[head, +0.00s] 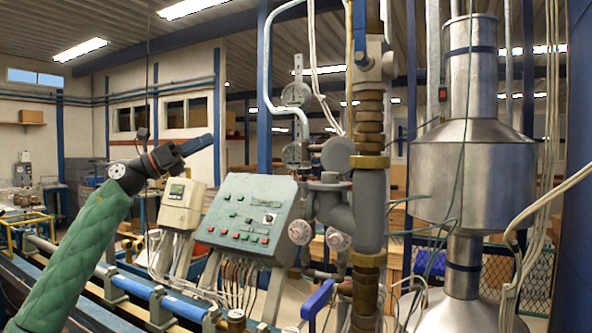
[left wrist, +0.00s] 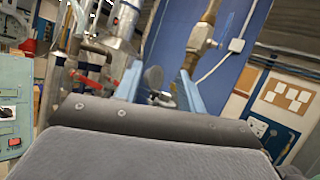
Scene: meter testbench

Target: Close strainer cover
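The grey strainer body (head: 330,207) sits on the vertical pipe right of centre in the head view. A round grey disc (head: 337,154), which looks like its cover, stands raised above it. A small grey round part (left wrist: 153,78) shows between my fingers in the left wrist view; it may be the same cover. My left gripper (head: 197,145) is left of the strainer, well apart from it, pointing right. In the left wrist view its two bluish fingers (left wrist: 160,88) are spread with nothing gripped between them. My right gripper is not in view.
A green control panel (head: 240,222) and a beige meter box (head: 182,204) stand between my left arm and the strainer. Brass fittings (head: 370,110), gauges and hanging cables crowd the pipe. A large steel vessel (head: 470,175) is at the right. The air above the panel is free.

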